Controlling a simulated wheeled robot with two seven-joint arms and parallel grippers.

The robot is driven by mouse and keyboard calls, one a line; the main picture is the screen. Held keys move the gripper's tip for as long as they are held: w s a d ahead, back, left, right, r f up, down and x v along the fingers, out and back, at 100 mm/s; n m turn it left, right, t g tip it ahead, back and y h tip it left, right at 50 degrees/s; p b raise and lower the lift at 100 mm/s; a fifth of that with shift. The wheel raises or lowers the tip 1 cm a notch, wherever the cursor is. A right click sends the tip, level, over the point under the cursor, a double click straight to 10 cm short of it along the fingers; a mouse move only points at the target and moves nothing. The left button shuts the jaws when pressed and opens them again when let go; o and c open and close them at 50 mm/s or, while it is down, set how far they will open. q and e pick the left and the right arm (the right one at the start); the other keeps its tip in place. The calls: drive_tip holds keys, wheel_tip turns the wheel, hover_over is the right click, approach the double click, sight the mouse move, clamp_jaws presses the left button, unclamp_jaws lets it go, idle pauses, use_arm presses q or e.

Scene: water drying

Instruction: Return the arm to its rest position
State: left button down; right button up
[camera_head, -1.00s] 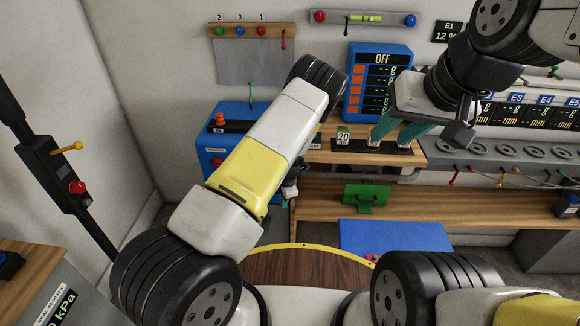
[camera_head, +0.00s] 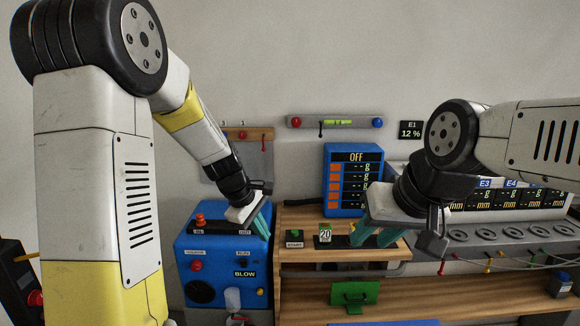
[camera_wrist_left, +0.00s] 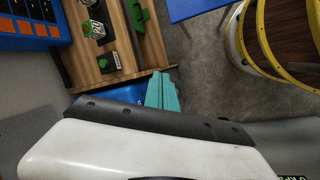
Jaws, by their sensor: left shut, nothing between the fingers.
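My left arm rises at the left of the head view, bends at the top and reaches down to the right. Its left gripper (camera_head: 264,220) has teal fingers in front of the right side of the blue box (camera_head: 222,262); I cannot tell whether they touch it. In the left wrist view the left gripper's fingers (camera_wrist_left: 162,92) are closed together with nothing between them. My right gripper (camera_head: 376,236) comes in from the right over the wooden shelf, its teal fingers apart. I see nothing held in it.
The wooden shelf (camera_head: 300,220) carries a green-topped block marked 20 (camera_head: 325,232). A blue OFF panel (camera_head: 352,180) stands behind. A green bracket (camera_head: 354,296) sits on the lower bench. In the left wrist view, a round wooden table edge (camera_wrist_left: 248,40) with a yellow rim shows at the upper right.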

use_arm(q)
drive_tip(key=s+a+r+m+t, duration=0.1)
drive_tip(key=s+a+r+m, duration=0.2)
drive_tip(key=s+r+m, duration=0.3)
drive_tip(key=s+a+r+m+t+y, duration=0.1)
drive_tip(key=s+a+r+m, duration=0.3)
drive_tip(key=s, duration=1.2)
wheel_tip(320, 180, up, 4)
drive_tip(key=m+t, duration=0.1)
drive_tip(key=m, duration=0.1)
drive_tip(key=shift+r+m, duration=0.15)
drive_tip(key=shift+m, duration=0.15)
